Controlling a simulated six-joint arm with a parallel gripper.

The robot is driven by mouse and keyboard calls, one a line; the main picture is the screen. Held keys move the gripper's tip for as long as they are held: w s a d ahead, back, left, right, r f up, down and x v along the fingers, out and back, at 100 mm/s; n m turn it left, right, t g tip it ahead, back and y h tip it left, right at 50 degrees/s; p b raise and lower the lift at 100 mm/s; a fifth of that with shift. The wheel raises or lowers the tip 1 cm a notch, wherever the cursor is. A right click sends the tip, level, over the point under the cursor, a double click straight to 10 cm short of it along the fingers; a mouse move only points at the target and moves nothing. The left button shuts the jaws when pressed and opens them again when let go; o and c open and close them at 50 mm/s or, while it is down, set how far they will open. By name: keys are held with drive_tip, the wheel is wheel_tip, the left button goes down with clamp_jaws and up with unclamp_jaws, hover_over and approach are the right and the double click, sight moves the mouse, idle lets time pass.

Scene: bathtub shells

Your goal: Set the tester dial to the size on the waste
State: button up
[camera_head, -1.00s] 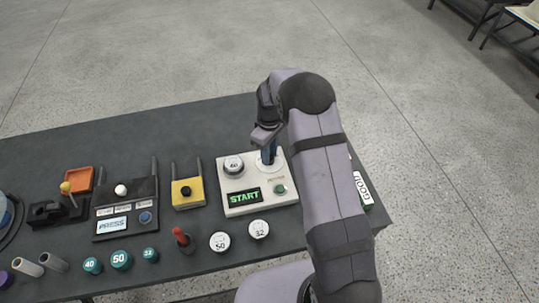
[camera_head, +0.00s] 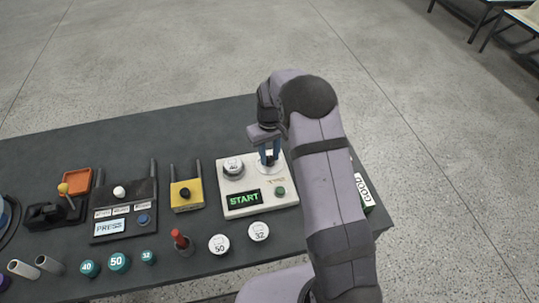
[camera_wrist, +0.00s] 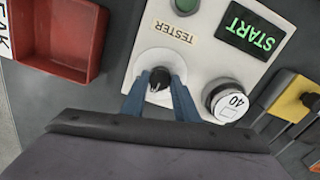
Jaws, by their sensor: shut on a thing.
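The tester (camera_head: 238,205) is a white box with a lit START screen, at the right of the table. Its dial (camera_wrist: 146,66) is a pale round disc with a small black knob (camera_wrist: 160,75). My gripper (camera_wrist: 160,84) has its two blue fingers shut on this knob; it also shows in the head view (camera_head: 268,155). The dial's size marks and its setting cannot be read. The waste (camera_wrist: 230,101), a white-topped round piece marked 40, sits on the tester beside the dial; it also shows in the head view (camera_head: 233,168).
White caps marked 50 (camera_head: 219,244) and 32 (camera_head: 258,231) lie in front of the tester. A yellow block (camera_head: 187,195) stands to its left. A red tray (camera_wrist: 58,42) lies beside the tester. A GOOD label (camera_head: 362,190) shows right of my arm.

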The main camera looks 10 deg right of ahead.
sight(269, 158)
drive_tip(key=shift+w+r, duration=0.1)
drive_tip(key=o, duration=1.1)
drive_tip(key=shift+c, duration=0.2)
wheel_tip(269, 158, up, 7)
drive_tip(key=shift+f+b, duration=0.1)
drive_tip(key=shift+b, duration=1)
drive_tip(key=shift+r, duration=0.25)
